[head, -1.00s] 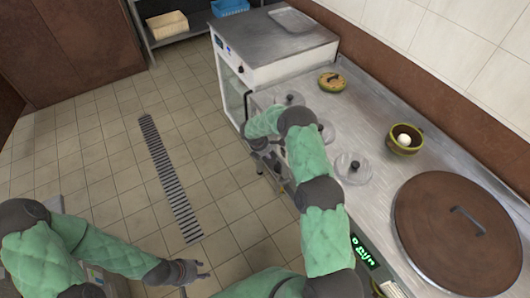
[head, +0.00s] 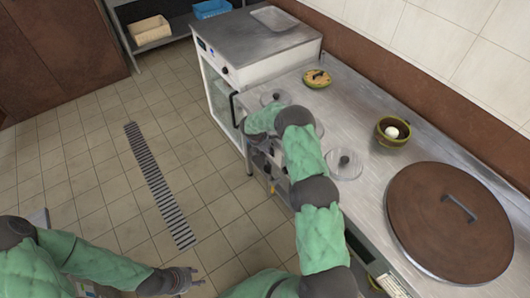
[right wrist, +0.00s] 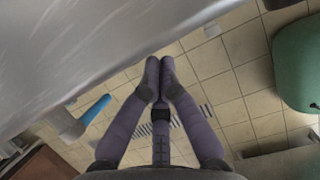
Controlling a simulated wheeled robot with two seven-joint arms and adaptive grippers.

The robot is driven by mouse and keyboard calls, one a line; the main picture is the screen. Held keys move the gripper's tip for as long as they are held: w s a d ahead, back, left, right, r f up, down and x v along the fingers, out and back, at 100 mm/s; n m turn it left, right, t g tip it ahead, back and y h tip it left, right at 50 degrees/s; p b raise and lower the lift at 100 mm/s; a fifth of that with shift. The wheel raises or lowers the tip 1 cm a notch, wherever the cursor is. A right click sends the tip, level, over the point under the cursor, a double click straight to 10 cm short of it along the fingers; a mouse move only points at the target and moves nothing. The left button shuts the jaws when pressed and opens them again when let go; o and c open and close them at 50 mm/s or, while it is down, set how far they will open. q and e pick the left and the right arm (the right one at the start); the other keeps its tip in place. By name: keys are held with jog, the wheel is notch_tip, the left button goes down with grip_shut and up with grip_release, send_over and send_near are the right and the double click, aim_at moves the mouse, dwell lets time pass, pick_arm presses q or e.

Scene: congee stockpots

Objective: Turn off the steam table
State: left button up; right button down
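The steam table (head: 345,105) is the long steel counter on the right, with round clear lids (head: 345,163) set in its top. A display panel (head: 359,246) on its front edge looks dark. My right gripper (head: 268,172) is at the counter's front side, below the lids and partly hidden by my arm. In the right wrist view my right gripper's fingertips (right wrist: 160,72) meet, with nothing seen between them, close to the steel edge. My left gripper (head: 200,277) is empty over the floor at the bottom, its fingers apart.
A large brown lid (head: 450,225) covers a pot at the right. A green bowl (head: 392,132) with a white egg-like thing and a small patterned dish (head: 317,78) stand on the counter. A steel-topped cabinet (head: 255,45) stands beyond.

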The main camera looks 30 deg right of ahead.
dwell(0.3)
jog(key=shift+r+p, duration=0.45)
jog(key=shift+r, duration=0.35)
jog(key=a+p+v, duration=0.1)
jog(key=p+v, duration=0.1)
jog(key=v, duration=0.9)
jog(key=shift+s+p, duration=0.15)
jog(key=shift+p, duration=0.15)
jog(key=shift+a, duration=0.15)
